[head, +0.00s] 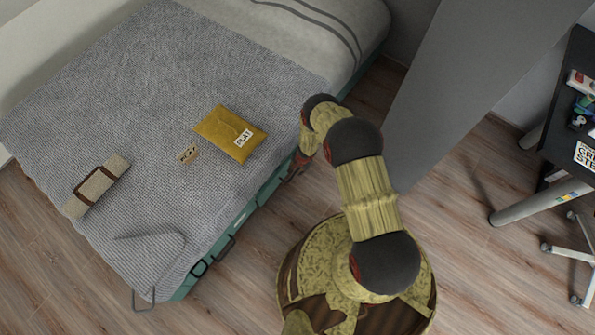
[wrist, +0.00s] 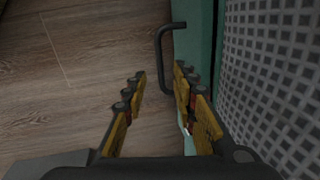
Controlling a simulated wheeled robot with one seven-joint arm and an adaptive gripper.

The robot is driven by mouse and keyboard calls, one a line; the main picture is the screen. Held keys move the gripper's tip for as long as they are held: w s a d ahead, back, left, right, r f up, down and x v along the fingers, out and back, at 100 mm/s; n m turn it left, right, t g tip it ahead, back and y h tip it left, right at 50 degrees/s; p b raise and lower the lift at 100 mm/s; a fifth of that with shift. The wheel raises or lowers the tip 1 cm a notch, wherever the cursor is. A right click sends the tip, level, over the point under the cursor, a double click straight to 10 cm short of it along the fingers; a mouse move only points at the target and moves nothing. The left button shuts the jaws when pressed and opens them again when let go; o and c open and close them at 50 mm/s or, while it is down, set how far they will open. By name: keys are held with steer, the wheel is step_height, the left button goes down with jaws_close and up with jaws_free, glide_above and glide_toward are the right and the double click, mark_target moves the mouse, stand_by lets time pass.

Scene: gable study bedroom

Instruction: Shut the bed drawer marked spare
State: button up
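The bed has a teal green base (head: 237,212) along its right side, with dark handles (head: 224,248) low near the foot end. I cannot read a "spare" mark on any drawer front. In the wrist view a teal front (wrist: 194,38) runs beside the grey blanket, and a dark bar handle (wrist: 165,58) sticks out from it to the left. My gripper (wrist: 160,76) is open and empty, its right finger close to the teal front and the handle just beyond the fingertips. In the head view my gripper (head: 293,169) is by the bed's side, partly hidden by my arm.
A grey column (head: 470,70) and desk (head: 560,130) stand right. Wood floor (head: 490,255) is clear between.

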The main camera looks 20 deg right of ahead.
mark_target(294, 175)
steer(key=shift+n, duration=0.4)
steer(key=f+b, duration=0.1)
steer(key=f, duration=0.1)
steer(key=w+f+b, duration=0.1)
steer(key=f+b, duration=0.1)
steer(key=f, duration=0.1)
steer(key=f+b, duration=0.1)
steer(key=f, duration=0.1)
steer(key=shift+w+a+f, duration=0.15)
steer(key=shift+a+f, duration=0.2)
steer(key=shift+a, duration=0.05)
steer(key=shift+c, duration=0.3)
jaws_close()
